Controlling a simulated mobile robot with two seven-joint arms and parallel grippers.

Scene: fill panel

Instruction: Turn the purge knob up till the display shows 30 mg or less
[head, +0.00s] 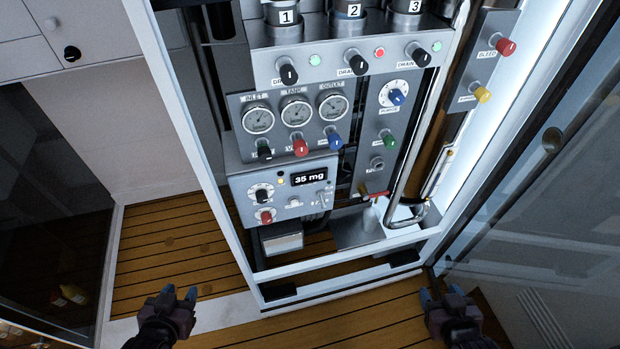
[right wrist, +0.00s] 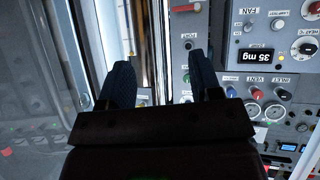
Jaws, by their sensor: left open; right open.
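The purge knob (head: 396,97) is blue, on a white round dial at the upper right of the panel in the head view, with a label below that seems to read PURGE. The display (head: 309,177) reads 35 mg; it also shows upside down in the right wrist view (right wrist: 257,56). My left gripper (head: 180,293) is open and empty, low and left of the panel. My right gripper (head: 440,294) is open and empty, low and right, well below the knob. Its fingers also show in the right wrist view (right wrist: 160,80), where I cannot make out the purge knob.
Three gauges (head: 296,110) sit left of the knob, above black, red and blue knobs. A green knob (head: 388,139) and a port are below it. A bent pipe (head: 416,140) runs along the right. A glass door (head: 540,200) stands open at right.

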